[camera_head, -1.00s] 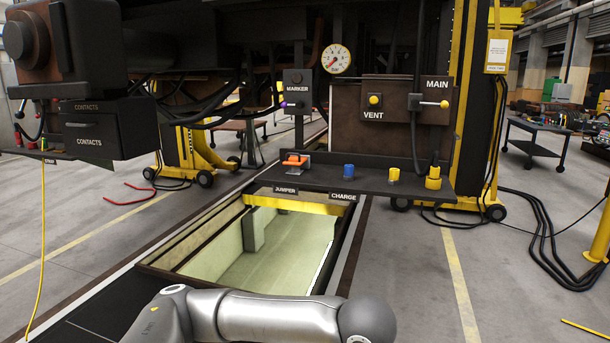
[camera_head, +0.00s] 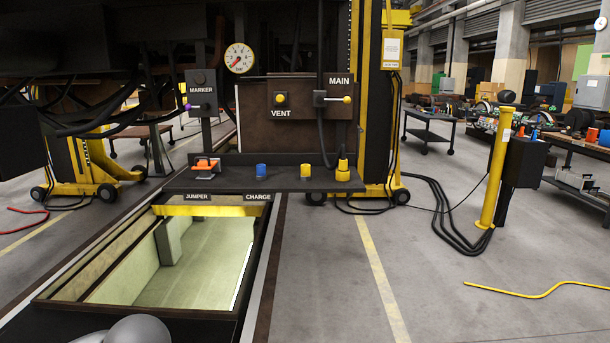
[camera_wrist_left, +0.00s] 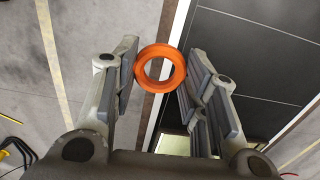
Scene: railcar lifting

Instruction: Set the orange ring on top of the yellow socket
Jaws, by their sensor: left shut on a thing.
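The orange ring (camera_wrist_left: 160,68) is held between the fingers of my left gripper (camera_wrist_left: 160,75) in the left wrist view, its open hole facing the camera. In the head view the ring and both grippers are out of sight. A dark shelf (camera_head: 225,180) under the railcar carries a short yellow socket-like piece (camera_head: 306,171) and, to its right, a taller stepped yellow piece (camera_head: 343,171). I cannot tell which one is the yellow socket. Neither has an orange ring on it.
On the same shelf stand a blue piece (camera_head: 261,171) and an orange-and-grey connector (camera_head: 206,166). An open pit (camera_head: 195,262) lies in front. A yellow post (camera_head: 498,168) and workbench stand at the right. Dark cables (camera_head: 445,213) cross the floor; the floor between is largely clear.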

